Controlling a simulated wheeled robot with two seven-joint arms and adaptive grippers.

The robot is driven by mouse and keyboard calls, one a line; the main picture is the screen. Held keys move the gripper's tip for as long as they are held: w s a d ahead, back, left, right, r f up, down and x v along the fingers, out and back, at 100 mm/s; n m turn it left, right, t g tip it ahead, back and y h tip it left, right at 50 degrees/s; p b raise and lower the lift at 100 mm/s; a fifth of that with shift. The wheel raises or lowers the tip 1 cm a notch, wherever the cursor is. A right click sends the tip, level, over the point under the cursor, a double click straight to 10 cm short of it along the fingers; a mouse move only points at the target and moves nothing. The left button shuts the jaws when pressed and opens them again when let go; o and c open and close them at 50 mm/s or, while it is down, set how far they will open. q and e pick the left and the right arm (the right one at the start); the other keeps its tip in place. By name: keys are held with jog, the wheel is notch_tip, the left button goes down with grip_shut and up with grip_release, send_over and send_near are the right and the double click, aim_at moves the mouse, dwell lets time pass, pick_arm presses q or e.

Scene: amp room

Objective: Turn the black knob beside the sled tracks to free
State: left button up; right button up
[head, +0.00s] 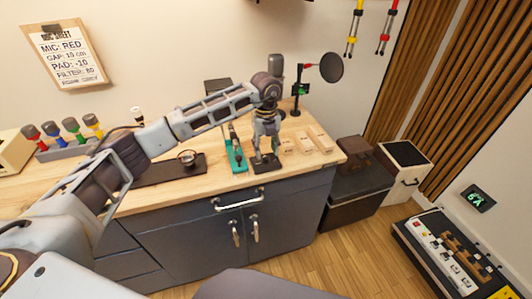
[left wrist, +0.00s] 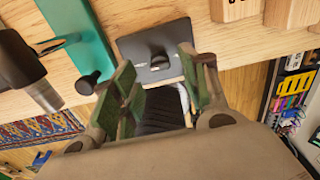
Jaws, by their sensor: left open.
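A dark square plate (head: 267,167) with a small black knob stands near the table's front edge, just right of the teal sled track (head: 236,158). The black knob shows in the left wrist view (left wrist: 158,60), raised from the plate. My left gripper (head: 266,156) points down over the plate. In the left wrist view its open fingers (left wrist: 155,74) straddle the knob's place in the picture; I cannot tell whether they touch it. A second small black knob (left wrist: 91,81) sticks out at the track's near end. My right gripper is not in view.
Wooden blocks (head: 303,143) stand right of the plate. A dark tray with a small cup (head: 187,158) lies left of the track. A microphone (head: 275,66) and a round pop filter (head: 331,67) stand behind. Grey cabinets (head: 215,225) are below the table edge.

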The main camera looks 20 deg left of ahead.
pick_arm(q)
notch_tip(320, 180, up, 9)
dwell(0.5)
dwell(0.3)
